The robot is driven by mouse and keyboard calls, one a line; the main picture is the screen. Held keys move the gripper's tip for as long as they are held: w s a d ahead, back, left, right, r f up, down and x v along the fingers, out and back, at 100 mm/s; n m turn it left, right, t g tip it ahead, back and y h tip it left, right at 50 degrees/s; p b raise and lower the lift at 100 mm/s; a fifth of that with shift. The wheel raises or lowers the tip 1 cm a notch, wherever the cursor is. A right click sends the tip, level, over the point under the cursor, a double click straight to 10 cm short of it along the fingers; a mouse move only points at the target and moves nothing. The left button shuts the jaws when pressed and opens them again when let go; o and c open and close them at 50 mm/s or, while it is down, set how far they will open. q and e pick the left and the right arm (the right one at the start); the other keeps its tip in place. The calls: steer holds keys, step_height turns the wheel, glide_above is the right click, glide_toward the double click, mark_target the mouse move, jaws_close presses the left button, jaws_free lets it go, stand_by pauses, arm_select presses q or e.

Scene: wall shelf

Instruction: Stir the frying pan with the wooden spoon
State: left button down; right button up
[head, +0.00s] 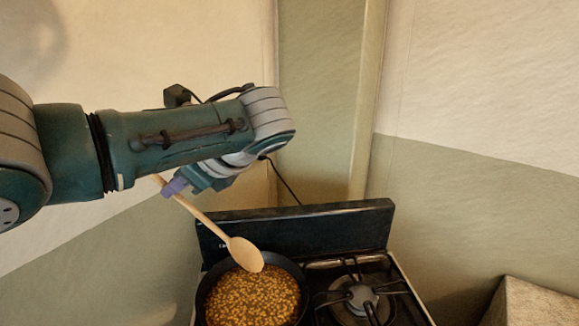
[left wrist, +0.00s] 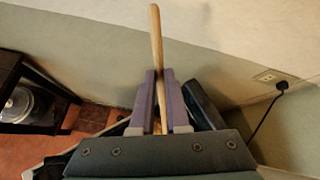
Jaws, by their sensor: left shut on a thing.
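My left gripper (head: 178,186) is shut on the handle of the wooden spoon (head: 245,253). In the left wrist view its two purple fingers (left wrist: 160,103) clasp the spoon handle (left wrist: 156,45), which sticks out beyond them. In the head view the spoon tilts down to the right, with its bowl over the back part of the black frying pan (head: 203,305). I cannot tell whether the bowl touches the food (head: 252,300), a brown and yellow grainy mass filling the pan. The pan's front edge is cut off by the picture. My right gripper is not in view.
The pan sits on the left side of a stove with a dark upright back panel (head: 330,232). A bare burner (head: 362,298) is to its right. Walls stand close behind. A dark shelf unit (left wrist: 12,85) with a glass pot shows in the left wrist view.

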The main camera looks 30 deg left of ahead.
mark_target(201, 217)
arm_select(q)
steer(key=shift+d, duration=0.15)
step_height(201, 217, down, 9)
steer(key=b, duration=0.6)
stand_by(0.9)
steer(key=shift+f, duration=0.1)
